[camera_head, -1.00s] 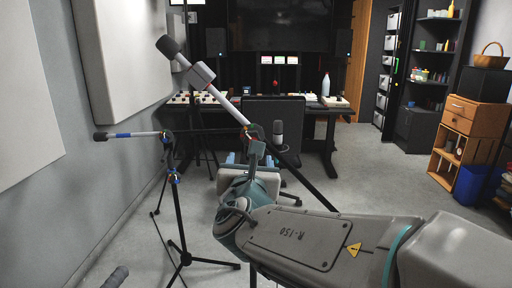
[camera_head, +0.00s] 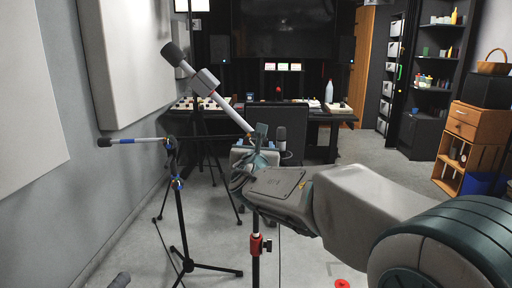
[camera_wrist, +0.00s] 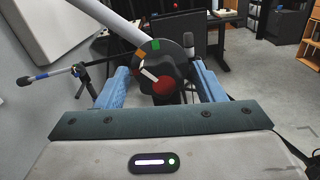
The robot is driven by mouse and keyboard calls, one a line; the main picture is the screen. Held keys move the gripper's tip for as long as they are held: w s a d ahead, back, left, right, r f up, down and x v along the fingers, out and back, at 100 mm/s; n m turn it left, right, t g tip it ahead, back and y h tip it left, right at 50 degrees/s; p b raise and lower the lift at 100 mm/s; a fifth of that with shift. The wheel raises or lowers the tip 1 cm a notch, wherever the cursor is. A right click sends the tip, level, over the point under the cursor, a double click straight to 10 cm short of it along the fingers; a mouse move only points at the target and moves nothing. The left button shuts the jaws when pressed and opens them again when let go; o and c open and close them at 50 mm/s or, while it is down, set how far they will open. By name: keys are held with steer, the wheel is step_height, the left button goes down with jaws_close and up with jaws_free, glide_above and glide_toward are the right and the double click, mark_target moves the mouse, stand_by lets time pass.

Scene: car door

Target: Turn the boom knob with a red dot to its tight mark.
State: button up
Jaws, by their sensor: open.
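The boom knob (camera_wrist: 176,66) shows in the wrist view as a dark round dial with a red dot (camera_wrist: 164,87) at its lower middle. A white pointer on it points up and left, toward the orange mark (camera_wrist: 141,55). A green mark (camera_wrist: 156,44) sits at the top of the dial. My gripper (camera_wrist: 163,76) is open, with one blue finger on each side of the knob; I cannot tell whether either touches. In the head view my gripper (camera_head: 258,150) is at the lower end of the grey boom (camera_head: 228,112), hiding the knob.
A stand column with a red collar (camera_head: 256,245) shows below my arm. A desk (camera_head: 325,125) is behind, with wooden crates (camera_head: 468,135) at right.

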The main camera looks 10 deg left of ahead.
steer(key=shift+c, duration=0.2)
steer(key=c, duration=0.9)
steer(key=shift+f+b, duration=0.15)
steer(key=shift+b, duration=0.35)
steer(key=shift+f+m+b, duration=0.1)
steer(key=shift+m+b, duration=0.6)
steer(key=shift+b, duration=0.15)
steer(key=m+b, duration=0.2)
steer(key=b, duration=0.1)
steer(key=shift+f, duration=0.1)
steer(key=m+b, duration=0.4)
steer(key=b, duration=0.1)
steer(key=shift+r+m, duration=0.2)
steer(key=shift+m, duration=0.1)
steer(key=shift+r+b, duration=0.1)
steer(key=shift+b, duration=0.2)
